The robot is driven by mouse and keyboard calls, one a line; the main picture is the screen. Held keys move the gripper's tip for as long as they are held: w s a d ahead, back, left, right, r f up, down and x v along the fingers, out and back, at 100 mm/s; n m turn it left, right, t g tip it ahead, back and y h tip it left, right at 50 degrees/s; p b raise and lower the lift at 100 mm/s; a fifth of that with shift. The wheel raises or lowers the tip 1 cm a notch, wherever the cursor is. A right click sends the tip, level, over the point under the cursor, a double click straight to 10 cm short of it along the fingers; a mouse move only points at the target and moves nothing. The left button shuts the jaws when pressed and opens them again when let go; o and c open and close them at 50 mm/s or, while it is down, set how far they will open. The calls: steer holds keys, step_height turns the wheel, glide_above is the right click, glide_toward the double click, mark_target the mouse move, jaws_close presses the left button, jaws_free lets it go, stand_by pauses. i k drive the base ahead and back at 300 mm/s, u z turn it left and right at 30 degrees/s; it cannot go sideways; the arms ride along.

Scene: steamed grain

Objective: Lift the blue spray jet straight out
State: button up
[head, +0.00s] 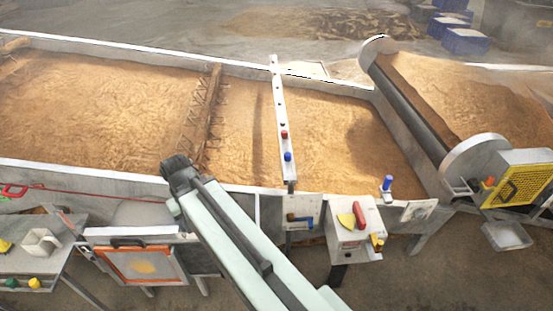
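A narrow pale bar (279,110) with small holes spans the grain bed. A small blue jet (288,156) stands on the bar near its front end. A red jet (284,134) of similar size sits farther back on the same bar. The dark end of my arm (178,168) is over the front wall of the bed, well left of the blue jet and apart from it. No fingers can be made out there, so I cannot tell whether my gripper is open or shut, or whether it holds anything.
Another blue upright piece (387,184) stands at the front right edge. A grey box (354,232) with a red-and-yellow handle is below the bar's right side. A toothed rake bar (201,112) crosses the bed to the left. A roller (408,112) stands at right.

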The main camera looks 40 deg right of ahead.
mark_target(288, 156)
steer(key=u, duration=0.15)
steer(key=i, duration=1)
steer(key=z, duration=0.1)
